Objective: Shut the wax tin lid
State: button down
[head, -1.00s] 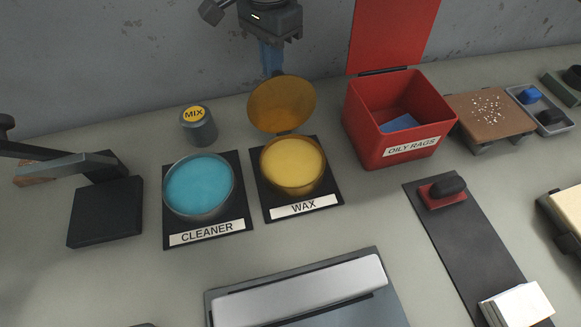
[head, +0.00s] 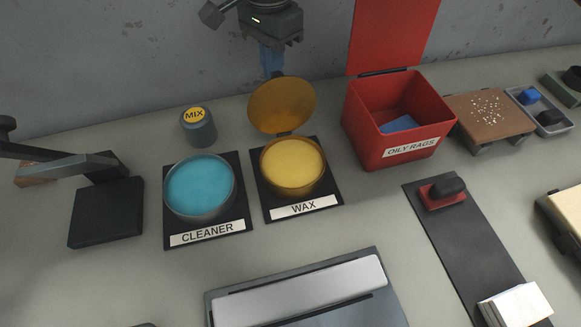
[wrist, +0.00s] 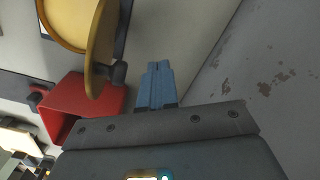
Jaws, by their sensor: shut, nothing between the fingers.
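The wax tin (head: 292,178) is a round tin of yellow wax on a black mat labelled WAX. Its amber lid (head: 282,105) stands open, tilted up on a hinge at the tin's back edge. My gripper (head: 272,66) is behind and above the lid, its blue fingers shut and empty, pointing down. In the wrist view the blue fingers (wrist: 155,72) are together, and the lid (wrist: 102,45) stands to their left with its dark hinge piece close by. I cannot tell whether the fingertips touch the lid.
The open red oily rags bin (head: 395,140) stands to the right of the wax tin, its lid raised. The blue cleaner tin (head: 199,186) stands to the left. A small MIX jar (head: 198,128) is behind it. The wall is close behind my gripper.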

jog(key=s+d+p, duration=0.3)
jog(key=s+p, duration=0.5)
jog(key=s, duration=0.4)
jog(key=shift+s+d+p, duration=0.3)
jog(key=shift+p, duration=0.1)
dwell(1.4)
jog(key=shift+s+r, duration=0.1)
jog(key=shift+f+b, duration=1.3)
jog(key=shift+f, duration=2.15)
jog(key=shift+r+p, duration=1.35)
jog(key=shift+r, duration=0.2)
notch_tip(320, 180, up, 6)
